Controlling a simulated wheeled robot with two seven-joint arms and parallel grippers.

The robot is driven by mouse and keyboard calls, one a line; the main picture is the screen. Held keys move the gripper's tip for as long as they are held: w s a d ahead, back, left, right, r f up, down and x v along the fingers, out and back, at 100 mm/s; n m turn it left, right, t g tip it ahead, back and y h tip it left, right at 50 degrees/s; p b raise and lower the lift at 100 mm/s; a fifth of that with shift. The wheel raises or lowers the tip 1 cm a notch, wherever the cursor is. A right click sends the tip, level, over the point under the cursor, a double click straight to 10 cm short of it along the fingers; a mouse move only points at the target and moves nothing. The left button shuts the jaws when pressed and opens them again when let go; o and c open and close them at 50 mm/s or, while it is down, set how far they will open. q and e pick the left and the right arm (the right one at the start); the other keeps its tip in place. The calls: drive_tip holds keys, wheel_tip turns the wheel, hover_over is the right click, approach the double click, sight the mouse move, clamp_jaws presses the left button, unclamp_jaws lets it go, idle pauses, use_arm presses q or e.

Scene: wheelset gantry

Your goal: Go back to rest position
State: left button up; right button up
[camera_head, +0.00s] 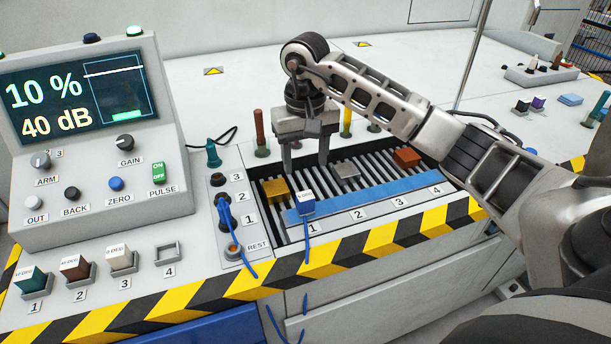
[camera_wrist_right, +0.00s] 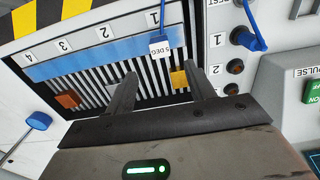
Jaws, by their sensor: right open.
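My right gripper (camera_head: 306,160) is open and empty, pointing down above the slatted tray (camera_head: 335,182). Its two fingers also show apart in the right wrist view (camera_wrist_right: 162,88), with slats between them. A gold block (camera_head: 276,192) lies on the slats just left of the fingers, a grey block (camera_head: 346,171) to their right and a copper block (camera_head: 407,157) farther right. My left gripper is not in view.
A console with a screen (camera_head: 75,90) reading 10 % and 40 dB stands at the left. Several labelled blocks (camera_head: 75,267) sit in holders in front of it; holder 4 (camera_head: 166,254) is empty. A socket panel (camera_head: 229,220) lies beside the tray. Upright coloured handles (camera_head: 259,128) stand behind it.

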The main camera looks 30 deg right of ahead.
drive_tip(key=shift+r, duration=0.55)
